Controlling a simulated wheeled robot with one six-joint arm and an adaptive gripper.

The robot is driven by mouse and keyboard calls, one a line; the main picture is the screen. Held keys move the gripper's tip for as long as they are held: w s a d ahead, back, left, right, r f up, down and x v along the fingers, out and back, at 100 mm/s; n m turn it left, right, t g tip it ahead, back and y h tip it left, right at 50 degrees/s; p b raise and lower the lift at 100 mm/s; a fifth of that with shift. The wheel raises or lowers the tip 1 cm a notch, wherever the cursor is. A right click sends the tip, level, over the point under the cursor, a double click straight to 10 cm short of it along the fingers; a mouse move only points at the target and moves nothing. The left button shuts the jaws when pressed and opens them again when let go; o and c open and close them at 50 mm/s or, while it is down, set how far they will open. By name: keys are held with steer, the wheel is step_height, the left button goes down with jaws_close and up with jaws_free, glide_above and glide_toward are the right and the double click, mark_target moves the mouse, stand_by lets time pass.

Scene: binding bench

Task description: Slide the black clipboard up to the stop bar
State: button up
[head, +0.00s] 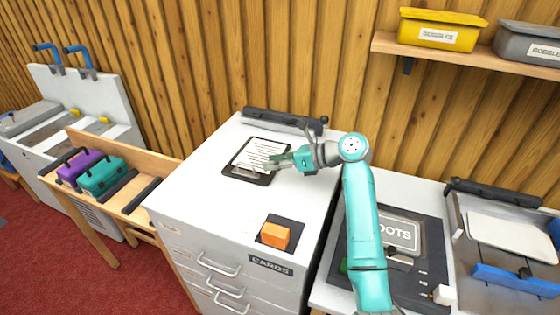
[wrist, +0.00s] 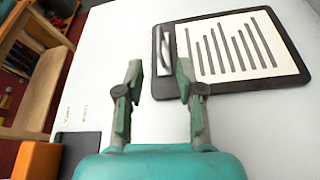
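The black clipboard (head: 233,170) lies flat on the white cabinet top, with a lined white sheet and a metal clip. In the wrist view the clipboard (wrist: 265,84) is at upper right, its clip end towards my gripper. The stop bar (head: 284,121), a long dark bar, lies along the back edge of the cabinet near the wall, with bare white surface between it and the clipboard. My gripper (wrist: 159,72) is open and empty. In the wrist view one finger overlaps the clipboard's edge near the clip, the other shows over bare cabinet top. I cannot tell whether it touches.
An orange block (head: 275,235) sits on a black mat (head: 294,229) at the cabinet's front. A wooden bench with a purple case (head: 80,167) and a teal case (head: 102,176) stands left. A shelf (head: 470,58) with bins hangs at upper right. The cabinet's front left is clear.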

steer(key=x, duration=0.9)
steer(key=shift+a+f, duration=0.1)
jaws_close()
